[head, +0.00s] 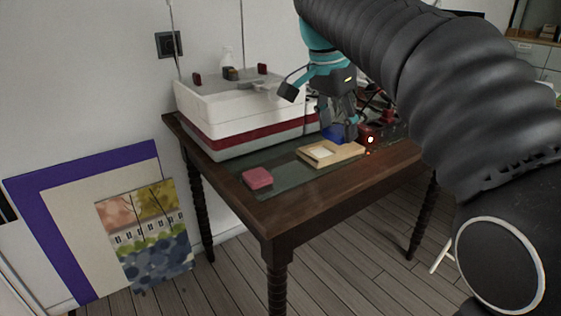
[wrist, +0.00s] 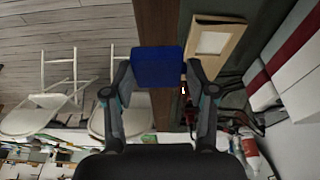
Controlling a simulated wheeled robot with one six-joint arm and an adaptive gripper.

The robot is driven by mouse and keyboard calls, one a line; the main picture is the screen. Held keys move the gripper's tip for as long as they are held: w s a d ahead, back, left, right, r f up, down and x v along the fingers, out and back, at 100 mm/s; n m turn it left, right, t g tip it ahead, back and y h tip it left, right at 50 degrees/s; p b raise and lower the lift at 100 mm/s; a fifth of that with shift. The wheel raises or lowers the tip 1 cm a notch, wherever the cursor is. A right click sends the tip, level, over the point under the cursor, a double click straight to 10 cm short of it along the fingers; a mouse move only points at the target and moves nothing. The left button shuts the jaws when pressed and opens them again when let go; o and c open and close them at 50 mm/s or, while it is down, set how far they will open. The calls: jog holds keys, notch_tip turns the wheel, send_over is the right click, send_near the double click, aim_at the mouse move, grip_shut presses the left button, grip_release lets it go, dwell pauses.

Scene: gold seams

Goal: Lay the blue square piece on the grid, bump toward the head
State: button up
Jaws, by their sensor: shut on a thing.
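My gripper (wrist: 158,78) is shut on the blue square piece (wrist: 157,66), which sits between its two fingertips. In the head view the blue piece (head: 335,131) shows partly behind the fingers of my gripper (head: 340,128), over the far part of the table. I cannot make out a bump on the piece. A shallow wooden frame with a pale square inside (head: 345,155) lies on the dark green mat (head: 230,163), near my gripper. It also shows in the wrist view (wrist: 218,22). I cannot make out grid lines.
A pink-red block (head: 257,178) lies on the mat near the table's front. A white case with a red band (head: 245,112) stands along the wall side. A red object with a glowing light (head: 370,138) stands right of the frame. Framed pictures (head: 80,225) lean on the wall.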

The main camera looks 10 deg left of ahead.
jog(key=shift+w+r, duration=0.4)
jog(key=shift+r, duration=0.1)
jog(key=shift+a, duration=0.1)
jog(key=shift+a, duration=0.1)
jog(key=shift+a, duration=0.1)
send_over(280, 172)
jog(key=f, duration=0.4)
jog(key=f+b, duration=0.1)
jog(key=f, duration=0.2)
jog(key=shift+s+a, duration=0.3)
jog(key=shift+f, duration=1.8)
jog(key=shift+f, duration=0.15)
jog(key=o, duration=1.2)
